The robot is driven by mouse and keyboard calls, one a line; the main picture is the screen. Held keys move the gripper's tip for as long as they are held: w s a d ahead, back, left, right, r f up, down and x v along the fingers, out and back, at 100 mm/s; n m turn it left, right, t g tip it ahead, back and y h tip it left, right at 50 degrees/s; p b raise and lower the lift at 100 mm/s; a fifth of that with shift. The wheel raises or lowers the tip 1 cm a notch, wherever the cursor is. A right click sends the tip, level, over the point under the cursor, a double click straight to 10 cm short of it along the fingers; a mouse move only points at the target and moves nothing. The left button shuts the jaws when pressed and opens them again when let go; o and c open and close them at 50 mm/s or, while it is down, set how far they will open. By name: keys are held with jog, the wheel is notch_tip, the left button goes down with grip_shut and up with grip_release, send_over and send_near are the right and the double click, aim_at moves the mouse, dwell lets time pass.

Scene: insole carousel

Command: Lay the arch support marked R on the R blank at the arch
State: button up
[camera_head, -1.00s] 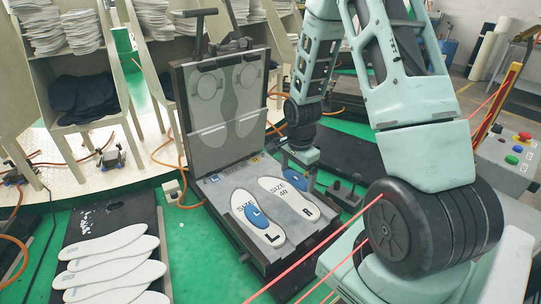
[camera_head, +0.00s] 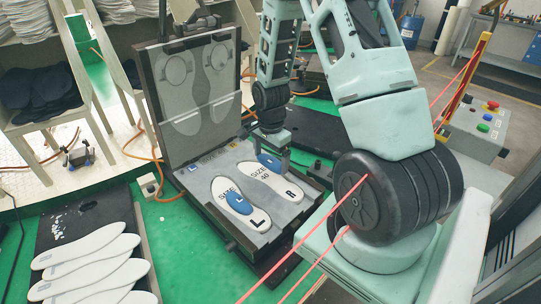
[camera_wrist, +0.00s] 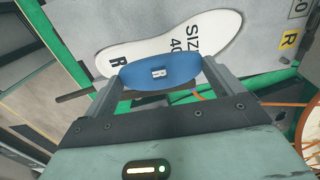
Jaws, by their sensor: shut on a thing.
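My gripper (camera_head: 272,157) is shut on the blue arch support marked R (camera_wrist: 160,72). In the wrist view the support spans between the two fingers, with its white R label facing the camera. It covers part of the near edge of the white R blank (camera_wrist: 190,35), at mid-length. In the head view the support (camera_head: 267,161) shows at the far right edge of the R blank (camera_head: 273,184), partly hidden by my gripper. The blank lies flat, printed SIZE 40 and R. I cannot tell whether support and blank touch.
The L blank (camera_head: 253,216) lies beside the R blank with a blue support (camera_head: 238,202) on it. Both lie in an open press (camera_head: 213,222) whose lid (camera_head: 200,95) stands up behind. Spare white insoles (camera_head: 90,262) lie at lower left. A button box (camera_head: 478,130) stands at right.

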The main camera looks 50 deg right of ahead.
aim_at(271, 181)
jog(key=shift+f+b, duration=2.2)
jog(key=shift+f, duration=1.2)
jog(key=o, duration=0.6)
jog(key=shift+o, duration=0.2)
notch_tip(271, 181, up, 17)
jog(key=shift+r+b, duration=0.2)
jog(key=shift+b, duration=0.1)
